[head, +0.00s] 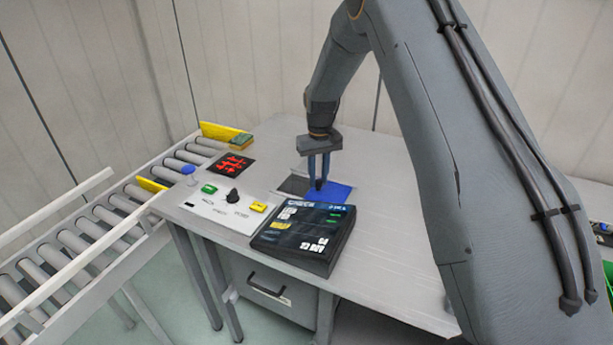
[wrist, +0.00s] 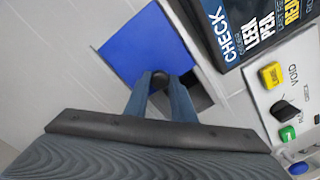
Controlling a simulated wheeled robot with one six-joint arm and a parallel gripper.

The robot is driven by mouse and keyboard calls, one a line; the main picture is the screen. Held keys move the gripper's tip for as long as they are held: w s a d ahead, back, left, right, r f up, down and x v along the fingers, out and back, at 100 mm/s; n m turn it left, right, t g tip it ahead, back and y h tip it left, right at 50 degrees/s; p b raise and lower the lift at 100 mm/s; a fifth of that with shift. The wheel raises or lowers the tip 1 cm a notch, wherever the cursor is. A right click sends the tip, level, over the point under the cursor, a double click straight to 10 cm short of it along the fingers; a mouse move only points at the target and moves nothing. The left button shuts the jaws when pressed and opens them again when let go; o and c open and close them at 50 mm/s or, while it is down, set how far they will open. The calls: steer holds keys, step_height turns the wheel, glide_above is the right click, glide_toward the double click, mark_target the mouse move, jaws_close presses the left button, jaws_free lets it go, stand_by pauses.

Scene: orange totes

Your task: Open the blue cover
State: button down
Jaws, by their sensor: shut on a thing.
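The blue cover (head: 338,193) lies flat on the table behind the black display unit; it also shows as a blue square in the wrist view (wrist: 140,45). A dark opening (head: 293,185) shows beside it on the left in the head view. It also shows in the wrist view (wrist: 200,88), partly hidden by my finger. A small dark round knob (wrist: 160,77) is at the cover's edge near this opening. My gripper (head: 319,184) points down with its fingers shut on the knob, one on each side in the wrist view (wrist: 160,88).
The black display unit (head: 302,235) stands close in front of the cover. A white panel (head: 212,212) with green, black and yellow controls and a blue button (head: 188,171) is left of it. A roller conveyor (head: 90,228) runs along the left. The table right of the cover is clear.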

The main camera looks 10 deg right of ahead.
mark_target(319, 181)
steer(key=shift+s+d, duration=0.1)
steer(key=c, duration=1.5)
jaws_free()
steer(key=shift+r+b, duration=1.3)
steer(key=shift+r, duration=2.65)
steer(key=shift+m+t, duration=0.4)
steer(key=shift+m, duration=0.3)
steer(key=s+d, duration=0.1)
steer(key=s, duration=0.4)
steer(key=s+d+r, duration=0.1)
steer(key=s, duration=0.4)
steer(key=s+d, duration=0.1)
steer(key=s, duration=0.4)
steer(key=shift+s+d+r, duration=0.1)
steer(key=shift+s+r, duration=0.1)
steer(key=shift+r, duration=0.1)
steer(key=shift+m+t, duration=0.3)
steer(key=shift+m, duration=0.2)
steer(key=s, duration=0.5)
steer(key=s+d+f, duration=0.1)
steer(key=s, duration=0.5)
steer(key=s+f, duration=0.1)
steer(key=s, duration=0.5)
steer(key=shift+s+d, duration=0.2)
steer(key=shift+d, duration=0.2)
